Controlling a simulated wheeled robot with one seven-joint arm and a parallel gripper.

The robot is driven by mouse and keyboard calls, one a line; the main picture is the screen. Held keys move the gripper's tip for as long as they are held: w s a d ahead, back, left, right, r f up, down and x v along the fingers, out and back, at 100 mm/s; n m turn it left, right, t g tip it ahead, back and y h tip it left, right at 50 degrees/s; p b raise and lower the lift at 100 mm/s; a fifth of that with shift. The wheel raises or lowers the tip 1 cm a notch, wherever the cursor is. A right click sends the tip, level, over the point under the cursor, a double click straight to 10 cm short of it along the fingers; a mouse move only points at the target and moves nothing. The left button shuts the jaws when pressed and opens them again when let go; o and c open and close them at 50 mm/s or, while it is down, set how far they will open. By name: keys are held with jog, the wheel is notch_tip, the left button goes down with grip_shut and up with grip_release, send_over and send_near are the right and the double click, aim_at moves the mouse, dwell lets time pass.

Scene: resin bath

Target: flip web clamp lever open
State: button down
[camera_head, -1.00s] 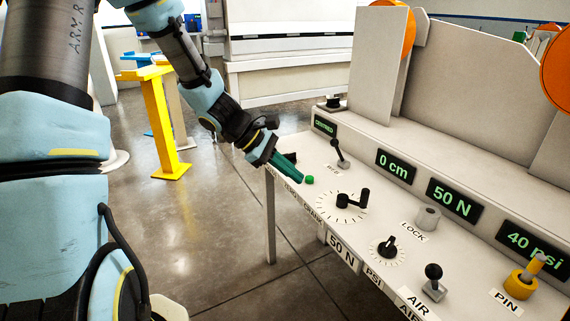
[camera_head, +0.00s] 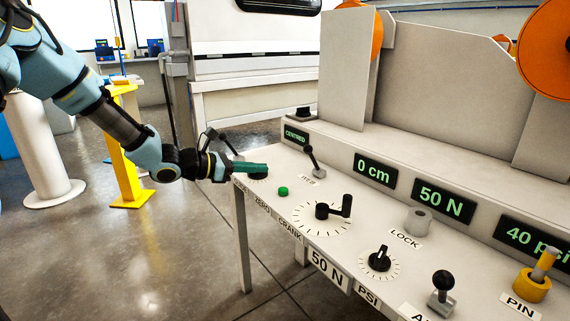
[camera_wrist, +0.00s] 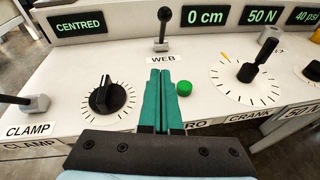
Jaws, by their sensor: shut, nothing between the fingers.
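The clamp lever stands at the console's left end, behind my gripper in the head view (camera_head: 228,143). In the wrist view it is at the left edge, above a CLAMP label, with a grey base and a dark arm (camera_wrist: 22,100) that runs out of frame. A second black lever, labelled WEB, stands upright further right (camera_head: 312,160) and straight ahead in the wrist view (camera_wrist: 162,28). My gripper (camera_head: 265,168) has teal fingers, shut and empty (camera_wrist: 160,74). It hovers over the console between the black dial (camera_wrist: 107,95) and the green button (camera_wrist: 184,88), apart from both levers.
The crank (camera_head: 334,207), the PSI dial (camera_head: 380,259), the AIR lever (camera_head: 442,287) and the yellow PIN (camera_head: 536,275) stand along the console to the right. A ledge with displays (camera_head: 374,170) rises behind them. Open floor lies left of the console, with a yellow stand (camera_head: 128,160).

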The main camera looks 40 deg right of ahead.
send_near(313, 159)
jog(key=f, duration=0.1)
jog(key=d+f, duration=0.1)
jog(key=f, duration=0.1)
jog(key=d+f, duration=0.1)
jog(key=shift+w+d+f+b, duration=0.1)
jog(key=shift+w+f+b, duration=0.15)
jog(key=shift+w+b, duration=0.1)
jog(key=d, duration=0.1)
jog(key=d+r, duration=0.1)
jog(key=d, duration=0.1)
jog(key=shift+s+r, duration=0.3)
jog(key=shift+s, duration=0.1)
jog(key=shift+s+d+r, duration=0.1)
jog(key=shift+d+r, duration=0.1)
jog(key=shift+d, duration=0.15)
jog(key=shift+r+p, duration=0.1)
jog(key=shift+p, duration=0.25)
jog(key=shift+d+r+y+p, duration=0.1)
jog(key=shift+r+y+p, duration=0.2)
jog(key=shift+p, duration=0.35)
jog(key=shift+f, duration=0.15)
